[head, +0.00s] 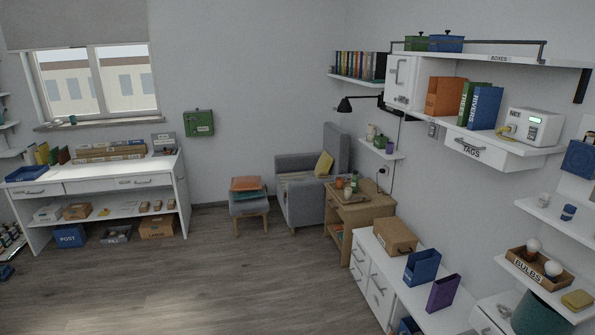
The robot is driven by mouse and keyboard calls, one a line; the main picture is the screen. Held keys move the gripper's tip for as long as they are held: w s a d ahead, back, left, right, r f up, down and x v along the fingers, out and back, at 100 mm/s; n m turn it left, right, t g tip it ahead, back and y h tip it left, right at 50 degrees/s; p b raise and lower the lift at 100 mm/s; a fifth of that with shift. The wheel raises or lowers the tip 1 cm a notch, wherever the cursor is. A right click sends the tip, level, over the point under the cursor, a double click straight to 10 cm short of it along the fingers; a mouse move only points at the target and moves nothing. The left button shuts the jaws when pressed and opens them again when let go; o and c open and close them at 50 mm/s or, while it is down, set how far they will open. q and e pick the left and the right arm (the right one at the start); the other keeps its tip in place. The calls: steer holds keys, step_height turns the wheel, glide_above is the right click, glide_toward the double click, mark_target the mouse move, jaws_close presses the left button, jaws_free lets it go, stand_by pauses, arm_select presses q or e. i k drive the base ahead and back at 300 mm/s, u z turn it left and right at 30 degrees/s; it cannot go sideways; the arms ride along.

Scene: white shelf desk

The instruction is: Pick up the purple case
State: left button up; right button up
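An upright purple case (443,293), shaped like an open file holder, stands on the white low cabinet (437,321) at the lower right. It is just right of a blue holder (422,267), with a small gap between them. A much smaller purple item (390,148) is on the small wall shelf at the back, too small to make out. Neither of my grippers is in view.
A brown box (395,238) sits at the cabinet's far end. Wall shelves at the right hold a bulbs tray (523,268) and a yellow item (577,300). The wooden floor (220,275) is clear in the middle. A grey armchair (305,190) and desk (100,187) stand behind.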

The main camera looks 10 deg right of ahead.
mark_target(443, 293)
steer(key=z, duration=0.2)
steer(key=i, duration=2)
steer(key=z, duration=1)
steer(key=i, duration=1.65)
steer(key=z, duration=0.6)
